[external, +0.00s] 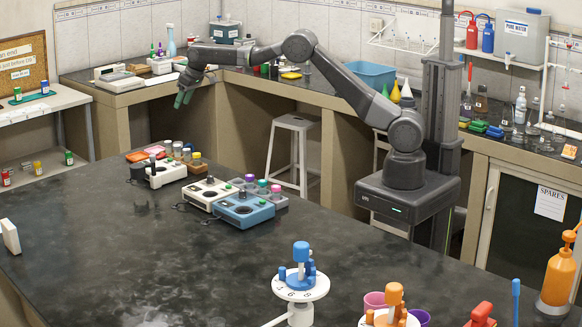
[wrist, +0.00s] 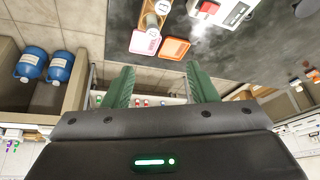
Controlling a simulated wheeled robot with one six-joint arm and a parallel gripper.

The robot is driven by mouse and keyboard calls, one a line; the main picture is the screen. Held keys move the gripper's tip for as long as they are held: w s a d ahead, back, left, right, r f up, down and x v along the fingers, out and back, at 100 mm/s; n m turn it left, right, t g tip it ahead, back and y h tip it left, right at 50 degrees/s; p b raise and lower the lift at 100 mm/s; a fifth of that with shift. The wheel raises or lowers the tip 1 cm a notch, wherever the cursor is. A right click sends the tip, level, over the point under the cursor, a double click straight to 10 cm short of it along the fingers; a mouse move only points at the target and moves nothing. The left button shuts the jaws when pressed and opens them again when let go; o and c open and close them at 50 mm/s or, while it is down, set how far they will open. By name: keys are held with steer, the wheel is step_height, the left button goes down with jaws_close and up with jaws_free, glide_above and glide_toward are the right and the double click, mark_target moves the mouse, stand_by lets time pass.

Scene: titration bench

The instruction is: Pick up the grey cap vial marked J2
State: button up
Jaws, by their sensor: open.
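At least one cap looks grey, but no J2 mark can be read. My gripper (external: 184,98) is in the air beyond the bench's far left end, apart from the vials. Its green fingers (wrist: 160,84) are spread with nothing between them.
Orange and pink mats (wrist: 174,49) lie beside the vials. A white instrument (external: 167,173) and a blue one (external: 243,208) stand nearby on the bench. A white stool (external: 292,125) stands in the gap behind. The bench's left middle is mostly clear.

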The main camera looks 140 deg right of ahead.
step_height(320, 180, down, 5)
steer(key=s+d+n+t+b, duration=0.2)
steer(key=n+b, duration=0.1)
steer(key=n+p, duration=0.1)
glide_above(169, 142)
steer(key=s+a, duration=0.2)
step_height(169, 142, down, 7)
steer(key=shift+s+a, duration=0.1)
steer(key=shift+p+x, duration=1.15)
steer(key=shift+x, duration=1.7)
steer(key=shift+s, duration=0.2)
steer(key=shift+c, duration=0.4)
steer(key=c, duration=1)
